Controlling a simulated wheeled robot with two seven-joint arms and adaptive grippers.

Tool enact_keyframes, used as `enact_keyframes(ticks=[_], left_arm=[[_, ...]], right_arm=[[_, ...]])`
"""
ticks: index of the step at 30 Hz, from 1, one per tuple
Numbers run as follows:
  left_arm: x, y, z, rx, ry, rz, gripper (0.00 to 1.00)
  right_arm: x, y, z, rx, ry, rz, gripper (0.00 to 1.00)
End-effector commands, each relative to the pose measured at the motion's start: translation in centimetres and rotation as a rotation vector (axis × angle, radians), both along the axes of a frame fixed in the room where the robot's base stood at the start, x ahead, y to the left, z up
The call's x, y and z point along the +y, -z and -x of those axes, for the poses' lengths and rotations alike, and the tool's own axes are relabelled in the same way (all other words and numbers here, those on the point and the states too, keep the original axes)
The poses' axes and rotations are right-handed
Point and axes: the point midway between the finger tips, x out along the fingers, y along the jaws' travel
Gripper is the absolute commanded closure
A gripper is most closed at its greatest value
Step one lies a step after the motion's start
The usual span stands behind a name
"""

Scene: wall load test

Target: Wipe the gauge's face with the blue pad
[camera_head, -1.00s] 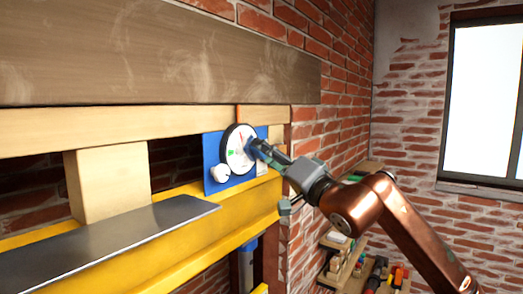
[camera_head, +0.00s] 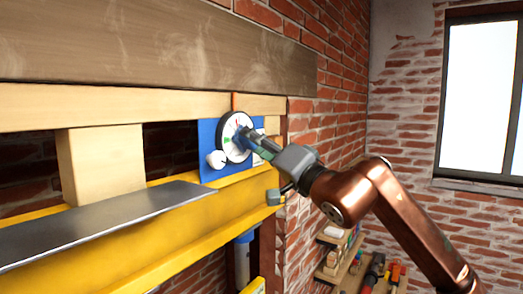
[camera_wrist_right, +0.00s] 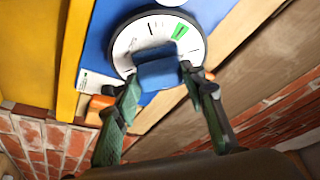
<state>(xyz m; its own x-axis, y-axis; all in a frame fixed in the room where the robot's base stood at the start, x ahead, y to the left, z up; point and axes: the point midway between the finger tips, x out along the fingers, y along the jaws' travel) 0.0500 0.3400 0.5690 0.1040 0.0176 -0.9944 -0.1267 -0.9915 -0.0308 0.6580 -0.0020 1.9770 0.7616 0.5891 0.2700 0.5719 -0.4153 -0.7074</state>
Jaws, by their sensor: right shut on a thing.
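The gauge (camera_head: 229,126) is a round white dial with a black rim, on a blue panel (camera_head: 208,140) fixed to the yellow beam. Its white face also fills the top of the right wrist view (camera_wrist_right: 132,40), with a green band and black marks. My right gripper (camera_head: 247,136) is at the dial's right side. In the right wrist view its two fingers (camera_wrist_right: 158,82) are shut on the blue pad (camera_wrist_right: 158,70). The pad covers part of the face and seems to touch it; exact contact cannot be told. My left gripper is not in view.
A white knob (camera_head: 215,159) sticks out at the panel's lower left. A grey metal plate (camera_head: 90,222) lies along the yellow beam (camera_head: 170,228) at left. A wooden plank (camera_head: 150,50) runs above. Shelves with tools (camera_head: 345,255) stand at lower right.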

Motion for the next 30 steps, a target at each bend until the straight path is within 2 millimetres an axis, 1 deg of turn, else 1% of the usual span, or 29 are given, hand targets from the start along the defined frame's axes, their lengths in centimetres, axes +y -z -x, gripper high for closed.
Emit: enact_keyframes(ticks=[5, 12, 19, 26, 30], left_arm=[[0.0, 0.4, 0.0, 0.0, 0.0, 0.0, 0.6], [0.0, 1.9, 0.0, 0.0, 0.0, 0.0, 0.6], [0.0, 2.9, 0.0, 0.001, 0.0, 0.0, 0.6], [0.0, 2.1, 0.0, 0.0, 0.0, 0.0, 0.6], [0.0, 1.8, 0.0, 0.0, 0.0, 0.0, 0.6]], right_arm=[[0.3, 0.0, 0.4, -0.001, -0.001, 0.001, 0.81], [1.5, 0.2, 1.9, -0.002, -0.001, 0.001, 0.81], [2.6, 0.1, 3.2, 0.0, -0.002, 0.002, 0.81], [2.6, -0.8, 3.4, 0.0, -0.001, 0.001, 0.81], [2.4, -0.8, 3.0, 0.001, 0.0, 0.001, 0.81]])
